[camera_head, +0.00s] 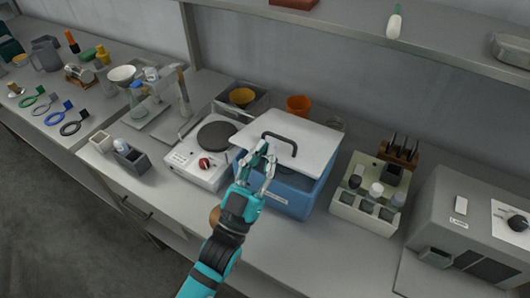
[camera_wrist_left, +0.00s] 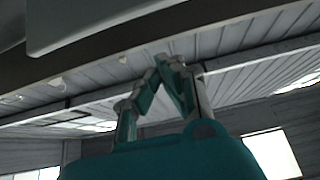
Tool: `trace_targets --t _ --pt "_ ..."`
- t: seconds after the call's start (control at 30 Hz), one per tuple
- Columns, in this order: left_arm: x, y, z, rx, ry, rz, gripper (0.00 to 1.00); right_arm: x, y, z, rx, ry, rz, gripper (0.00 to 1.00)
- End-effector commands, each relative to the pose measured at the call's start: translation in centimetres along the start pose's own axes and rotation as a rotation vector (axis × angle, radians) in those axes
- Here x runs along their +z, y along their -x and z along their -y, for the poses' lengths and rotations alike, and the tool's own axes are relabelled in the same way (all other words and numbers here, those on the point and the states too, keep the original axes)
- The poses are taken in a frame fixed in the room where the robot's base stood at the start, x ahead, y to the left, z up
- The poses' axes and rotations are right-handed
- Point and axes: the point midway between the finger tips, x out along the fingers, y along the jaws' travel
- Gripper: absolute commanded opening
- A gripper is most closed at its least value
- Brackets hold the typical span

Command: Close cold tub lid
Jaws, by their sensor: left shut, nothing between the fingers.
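The cold tub (camera_head: 288,199) is a blue box on the bench, in the middle of the head view. Its pale lid (camera_head: 312,138) with a black bar handle (camera_head: 280,137) is over it. The lid looks tilted, with a dark gap under its front edge; how far it stands open is hard to tell. My left gripper (camera_head: 264,150) is at the lid's front left part, in front of the handle, its fingers together and empty. Whether it touches the lid I cannot tell. The wrist view shows the left fingers (camera_wrist_left: 174,64) pointing up toward the ceiling. My right gripper is out of view.
A hotplate (camera_head: 198,171) stands close left of the tub. A beige rack with bottles (camera_head: 364,208) stands close right, then a grey machine (camera_head: 465,215). An orange cup (camera_head: 298,104) is behind the tub. A shelf (camera_head: 350,30) runs above the bench's back.

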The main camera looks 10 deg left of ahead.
Motion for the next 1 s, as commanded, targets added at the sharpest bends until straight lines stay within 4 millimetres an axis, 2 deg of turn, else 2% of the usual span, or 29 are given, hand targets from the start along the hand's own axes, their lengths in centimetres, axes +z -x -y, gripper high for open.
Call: trace_targets --t 0.03,0.1,0.3,0.4,0.57,1.0 --pt "-0.5 -1.6 0.0 0.0 0.0 -0.003 0.0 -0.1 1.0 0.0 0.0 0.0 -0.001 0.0" --pt "-0.5 -3.2 0.0 0.0 0.0 -0.004 0.0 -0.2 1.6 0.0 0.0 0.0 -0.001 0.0" --pt "-0.1 -6.7 0.0 0.001 0.0 0.001 0.0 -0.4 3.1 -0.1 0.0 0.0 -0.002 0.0" --pt "1.6 -5.1 -0.1 0.0 0.001 0.007 0.0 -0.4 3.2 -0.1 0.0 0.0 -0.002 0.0" --pt "2.8 -4.1 0.0 0.0 0.0 0.003 0.0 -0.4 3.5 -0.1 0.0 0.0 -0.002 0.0" --pt "3.2 -3.7 0.0 0.0 0.0 -0.001 0.0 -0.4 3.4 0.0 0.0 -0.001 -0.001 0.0"
